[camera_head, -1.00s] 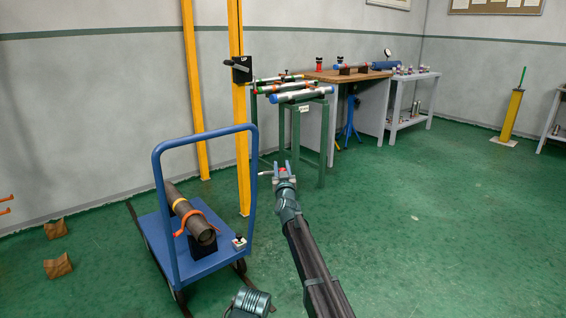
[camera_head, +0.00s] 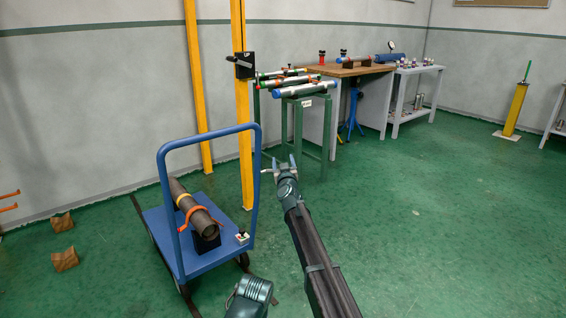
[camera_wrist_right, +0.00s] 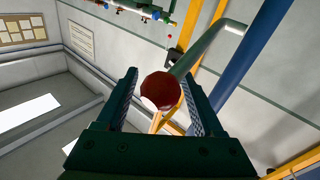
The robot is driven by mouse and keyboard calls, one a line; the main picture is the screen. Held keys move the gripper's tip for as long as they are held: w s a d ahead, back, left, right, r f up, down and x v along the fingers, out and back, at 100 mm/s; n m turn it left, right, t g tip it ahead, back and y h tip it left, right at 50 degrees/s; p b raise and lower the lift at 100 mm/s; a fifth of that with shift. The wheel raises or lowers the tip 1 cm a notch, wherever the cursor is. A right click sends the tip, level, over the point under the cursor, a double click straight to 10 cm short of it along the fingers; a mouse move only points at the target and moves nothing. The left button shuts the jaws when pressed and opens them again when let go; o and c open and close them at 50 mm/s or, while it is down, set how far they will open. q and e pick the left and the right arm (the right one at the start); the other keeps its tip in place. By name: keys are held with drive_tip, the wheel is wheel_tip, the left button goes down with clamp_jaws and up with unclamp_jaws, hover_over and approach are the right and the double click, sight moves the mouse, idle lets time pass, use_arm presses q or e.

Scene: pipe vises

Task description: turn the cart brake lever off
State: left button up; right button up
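The blue cart (camera_head: 165,238) stands at the left of the head view, with a tall blue tube handle (camera_head: 208,138). A pale lever rod (camera_head: 268,171) sticks out from the handle's right post. In the right wrist view the lever rod (camera_wrist_right: 205,48) runs from the blue post to a dark red round knob (camera_wrist_right: 161,90). My right gripper (camera_head: 281,163) is at the lever's end. In the right wrist view its fingers (camera_wrist_right: 163,95) are open, one on each side of the knob, with slim gaps.
A dark pipe (camera_head: 190,208) lies strapped on the cart. A yellow post (camera_head: 243,130) stands behind the cart, and a green rack (camera_head: 325,138) with pipes behind my right gripper. A workbench (camera_head: 318,67) is farther back.

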drive_tip(key=shift+s, duration=0.15)
drive_tip(key=s+f+b, duration=0.1)
drive_tip(key=s, duration=1.2)
drive_tip(key=shift+s+d, duration=0.25)
drive_tip(key=shift+d, duration=0.05)
drive_tip(key=shift+f, duration=0.1)
